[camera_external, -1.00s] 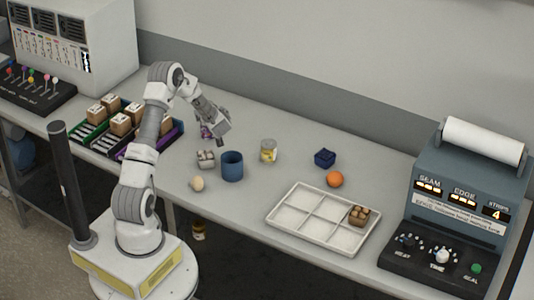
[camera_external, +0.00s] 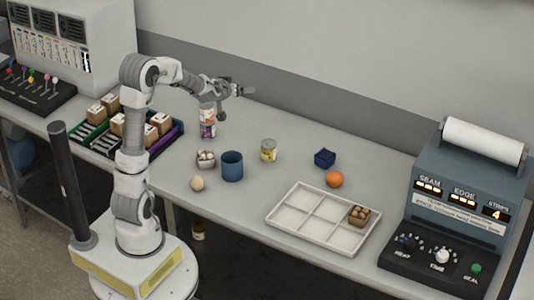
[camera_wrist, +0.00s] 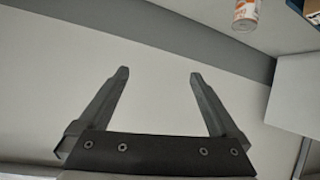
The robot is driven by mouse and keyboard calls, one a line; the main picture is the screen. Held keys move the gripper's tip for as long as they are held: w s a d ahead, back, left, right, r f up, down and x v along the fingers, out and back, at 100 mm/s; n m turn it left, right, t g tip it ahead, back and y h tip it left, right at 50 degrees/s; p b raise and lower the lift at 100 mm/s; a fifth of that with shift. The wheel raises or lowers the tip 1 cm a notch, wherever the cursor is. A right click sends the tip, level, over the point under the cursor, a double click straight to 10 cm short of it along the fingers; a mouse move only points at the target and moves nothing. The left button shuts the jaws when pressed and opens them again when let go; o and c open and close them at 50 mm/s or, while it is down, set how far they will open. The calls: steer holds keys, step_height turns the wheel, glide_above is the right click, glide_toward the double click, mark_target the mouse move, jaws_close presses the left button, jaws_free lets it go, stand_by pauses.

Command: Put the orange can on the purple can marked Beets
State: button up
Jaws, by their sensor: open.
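The orange can (camera_external: 207,110) stands upright on top of the purple can (camera_external: 208,130), near the back left of the bench. Its marking is too small to read. My gripper (camera_external: 238,98) is raised just right of the stack's top, apart from it. In the wrist view my gripper (camera_wrist: 158,76) has its fingers wide apart with nothing between them. The orange-and-white can (camera_wrist: 246,13) shows at the top right of that view, cut off by the edge.
A blue cup (camera_external: 232,167), an egg (camera_external: 197,184), a yellow-labelled can (camera_external: 268,151) and an orange (camera_external: 335,179) stand nearby. A divided white tray (camera_external: 284,217) lies to the right. A parts rack (camera_external: 181,137) is at left.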

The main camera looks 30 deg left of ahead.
steer(key=s+d+r+m+g+h, duration=0.1)
steer(key=s+d+r, duration=0.1)
steer(key=s, duration=0.3)
steer(key=s+d+r+m+h, duration=0.1)
steer(key=s+d+r, duration=0.2)
steer(key=s, duration=0.1)
steer(key=s+a+f+m+g, duration=0.1)
steer(key=s+g, duration=0.4)
steer(key=s, duration=2)
steer(key=shift+s+f+m, duration=0.2)
steer(key=shift+s+m, duration=0.05)
steer(key=shift+m, duration=0.05)
